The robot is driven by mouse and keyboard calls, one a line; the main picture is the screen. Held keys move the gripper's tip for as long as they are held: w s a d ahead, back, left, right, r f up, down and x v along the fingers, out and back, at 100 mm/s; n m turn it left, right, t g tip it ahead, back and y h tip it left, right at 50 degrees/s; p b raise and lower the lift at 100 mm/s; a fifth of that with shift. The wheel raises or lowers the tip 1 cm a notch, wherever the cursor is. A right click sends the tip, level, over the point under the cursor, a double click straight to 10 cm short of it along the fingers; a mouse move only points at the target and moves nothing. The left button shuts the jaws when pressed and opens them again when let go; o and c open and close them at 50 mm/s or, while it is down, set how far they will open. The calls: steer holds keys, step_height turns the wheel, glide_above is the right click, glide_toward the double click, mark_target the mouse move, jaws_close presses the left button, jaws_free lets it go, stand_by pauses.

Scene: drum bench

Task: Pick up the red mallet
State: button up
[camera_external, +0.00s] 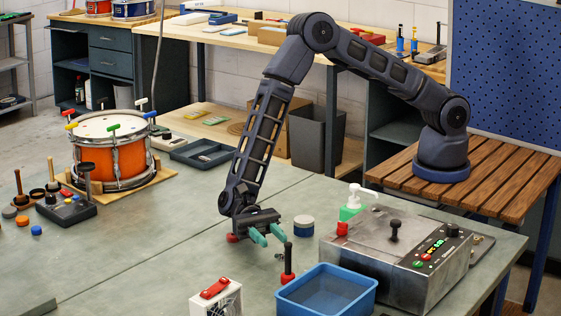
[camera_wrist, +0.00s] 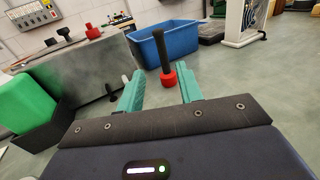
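The red mallet (camera_external: 288,277) stands upright on the grey-green bench, red head down and black handle up, next to the blue bin's left side. It also shows in the wrist view (camera_wrist: 169,79), ahead of my fingers and roughly in line with the gap between them. My gripper (camera_external: 268,235) has green fingers and is low over the bench, behind and left of the mallet in the external view. In the wrist view my gripper (camera_wrist: 162,92) is open, with nothing between the fingers.
An empty blue bin (camera_external: 326,290) is right beside the mallet. A metal control box (camera_external: 400,262) stands to the right, with a green bottle (camera_external: 351,210) behind it. A white box (camera_external: 215,298) is in front. An orange drum (camera_external: 112,165) is far left.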

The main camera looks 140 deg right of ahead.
mark_target(288, 274)
steer(key=x, duration=0.4)
steer(key=shift+w+a, duration=0.1)
steer(key=shift+a, duration=0.2)
steer(key=shift+w+x, duration=0.25)
steer(key=shift+x, duration=2.55)
steer(key=shift+d, duration=0.1)
steer(key=shift+c, duration=0.5)
jaws_close()
